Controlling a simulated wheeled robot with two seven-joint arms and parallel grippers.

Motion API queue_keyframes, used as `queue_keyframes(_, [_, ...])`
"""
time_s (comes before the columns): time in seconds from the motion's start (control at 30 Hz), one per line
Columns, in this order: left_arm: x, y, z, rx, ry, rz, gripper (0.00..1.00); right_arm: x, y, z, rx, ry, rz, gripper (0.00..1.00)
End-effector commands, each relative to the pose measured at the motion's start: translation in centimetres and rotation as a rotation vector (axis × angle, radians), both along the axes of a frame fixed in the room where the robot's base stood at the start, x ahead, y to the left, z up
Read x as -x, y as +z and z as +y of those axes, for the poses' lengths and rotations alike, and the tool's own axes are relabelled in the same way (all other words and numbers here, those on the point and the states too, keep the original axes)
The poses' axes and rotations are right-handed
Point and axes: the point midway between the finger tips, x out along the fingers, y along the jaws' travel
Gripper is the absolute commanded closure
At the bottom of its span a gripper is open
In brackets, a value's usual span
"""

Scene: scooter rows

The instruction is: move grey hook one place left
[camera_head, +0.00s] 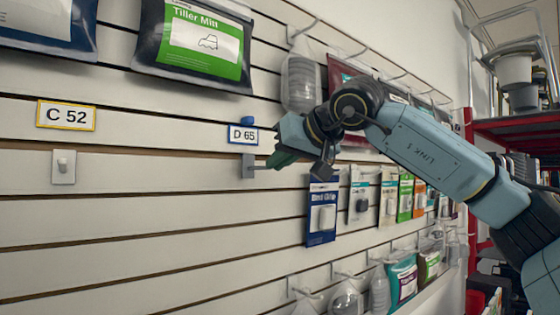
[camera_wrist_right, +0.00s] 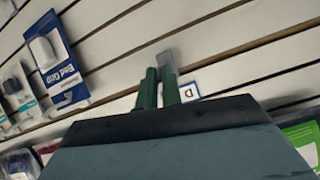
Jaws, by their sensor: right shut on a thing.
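The grey hook (camera_head: 248,166) is at the slatted wall just below the D 65 label (camera_head: 243,135), its plate upright and its prong pointing out to the right. My right gripper (camera_head: 275,160) reaches in from the right and is shut on the hook's prong. In the right wrist view the green fingers (camera_wrist_right: 158,92) close around the hook, whose grey plate (camera_wrist_right: 166,64) shows beyond their tips. The fingers hide much of the prong. The hook carries no packet that I can see. My left gripper is not in view.
A C 52 label (camera_head: 66,115) and a white switch plate (camera_head: 63,167) are on the wall to the left, with bare slats between. A Tiller Mitt bag (camera_head: 193,45) hangs above. A blue packet (camera_head: 321,212) and several others hang to the right.

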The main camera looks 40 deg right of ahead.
Motion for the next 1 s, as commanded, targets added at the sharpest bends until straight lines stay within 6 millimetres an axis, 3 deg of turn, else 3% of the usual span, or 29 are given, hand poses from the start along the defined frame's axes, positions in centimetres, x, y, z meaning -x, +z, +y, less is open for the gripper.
queue_keyframes(1.0, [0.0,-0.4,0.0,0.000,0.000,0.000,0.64,1.1,0.1,-0.1,-0.002,-0.001,0.000,1.00])
